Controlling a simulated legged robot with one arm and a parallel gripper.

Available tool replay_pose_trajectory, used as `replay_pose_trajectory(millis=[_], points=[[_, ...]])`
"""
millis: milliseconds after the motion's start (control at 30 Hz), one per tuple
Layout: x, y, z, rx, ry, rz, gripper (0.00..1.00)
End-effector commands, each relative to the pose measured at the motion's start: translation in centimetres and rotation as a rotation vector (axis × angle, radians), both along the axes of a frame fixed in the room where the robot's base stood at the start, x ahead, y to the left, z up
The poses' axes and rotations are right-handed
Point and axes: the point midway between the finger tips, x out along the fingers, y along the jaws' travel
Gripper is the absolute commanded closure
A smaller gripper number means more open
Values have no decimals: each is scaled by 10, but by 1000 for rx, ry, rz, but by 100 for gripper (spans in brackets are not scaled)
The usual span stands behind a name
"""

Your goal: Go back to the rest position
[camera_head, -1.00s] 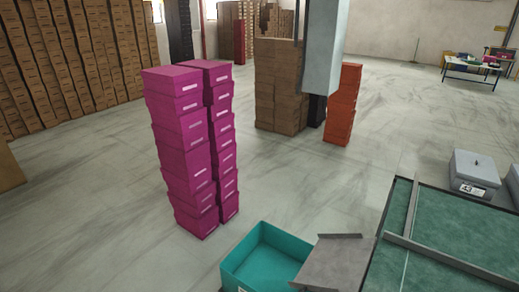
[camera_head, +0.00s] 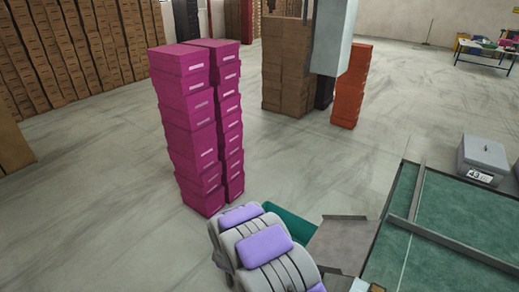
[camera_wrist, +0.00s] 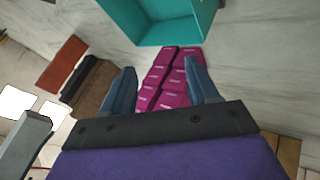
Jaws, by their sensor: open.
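My gripper (camera_wrist: 160,88) shows in the wrist view with its two blue-grey fingers wide apart and nothing between them. The stacked magenta boxes (camera_wrist: 172,72) show in the background between the fingers. In the head view, grey and purple parts of my arm (camera_head: 265,250) fill the bottom centre; the gripper's fingers are not seen there. The teal bin (camera_head: 290,222) is mostly hidden behind my arm. In the wrist view its open inside (camera_wrist: 165,20) shows at the top, and it looks empty.
Two columns of magenta boxes (camera_head: 190,125) stand on the floor left of my arm. A green-topped table (camera_head: 455,225) with metal rails lies at the right, with a grey box (camera_head: 482,158) beyond it. Brown boxes (camera_head: 285,65) and orange boxes (camera_head: 350,85) stand farther back. Open floor lies between.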

Motion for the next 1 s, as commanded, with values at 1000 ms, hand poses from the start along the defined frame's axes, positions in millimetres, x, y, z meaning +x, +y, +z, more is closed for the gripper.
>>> replay_pose_trajectory(millis=[1000], points=[[-199,-66,263,483,515,-242,40]])
